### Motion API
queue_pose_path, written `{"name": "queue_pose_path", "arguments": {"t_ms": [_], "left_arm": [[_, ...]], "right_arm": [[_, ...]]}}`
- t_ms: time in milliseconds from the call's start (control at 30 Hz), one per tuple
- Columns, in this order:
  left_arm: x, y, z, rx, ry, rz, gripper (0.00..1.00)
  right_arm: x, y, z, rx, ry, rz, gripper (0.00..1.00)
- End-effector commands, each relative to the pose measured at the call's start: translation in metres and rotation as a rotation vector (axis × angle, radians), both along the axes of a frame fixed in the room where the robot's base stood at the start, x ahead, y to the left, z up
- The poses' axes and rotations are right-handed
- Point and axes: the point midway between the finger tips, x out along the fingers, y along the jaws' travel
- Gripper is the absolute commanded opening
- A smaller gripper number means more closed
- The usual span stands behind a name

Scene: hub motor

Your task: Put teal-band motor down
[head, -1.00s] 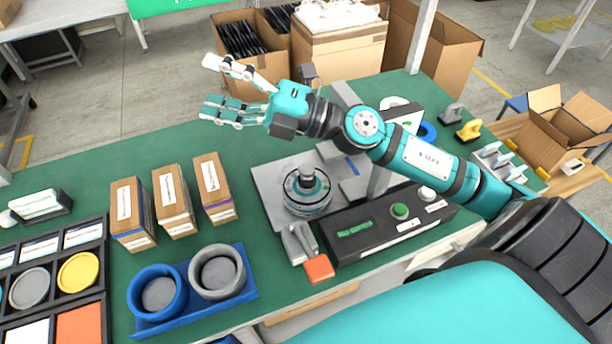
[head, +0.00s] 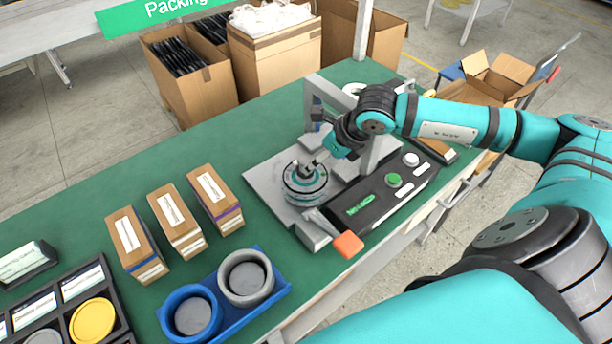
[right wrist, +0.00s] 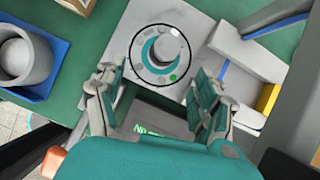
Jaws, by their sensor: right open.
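The teal-band motor (head: 304,188) is a round grey and black disc with a teal ring and a short shaft on top. It stands upright on the grey plate (head: 263,177) of the test station. My right gripper (head: 312,160) is just above it, close to its shaft, partly covering the view of the top. In the right wrist view the motor (right wrist: 153,80) lies just ahead of the two spread fingers of the gripper (right wrist: 155,88), with clear space on each side. My left gripper is out of view.
A black control box (head: 375,198) with green and white buttons and an orange-ended lever (head: 348,244) border the plate. A grey frame (head: 372,150) rises behind. Three cartons (head: 173,225) and a blue tray (head: 268,288) with two ring holders stand left. Green table is clear behind the cartons.

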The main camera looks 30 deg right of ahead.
Motion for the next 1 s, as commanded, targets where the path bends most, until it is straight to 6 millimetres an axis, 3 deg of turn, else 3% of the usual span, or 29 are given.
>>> {"name": "queue_pose_path", "arguments": {"t_ms": [100,300,467,700,1000], "left_arm": [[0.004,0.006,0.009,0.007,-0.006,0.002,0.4],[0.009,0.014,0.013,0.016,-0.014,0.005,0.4],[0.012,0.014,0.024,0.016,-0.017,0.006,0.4],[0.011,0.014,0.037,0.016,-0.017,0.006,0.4],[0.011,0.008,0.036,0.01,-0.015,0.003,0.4]], "right_arm": [[0.011,0.004,-0.017,0.003,0.002,0.0,0.71],[0.02,0.006,-0.034,0.001,-0.001,0.0,0.71],[0.03,0.006,-0.042,0.003,0.001,-0.001,0.71],[0.05,0.007,-0.07,0.002,0.001,0.0,0.71],[0.052,0.007,-0.077,0.001,-0.001,0.001,0.71]]}}
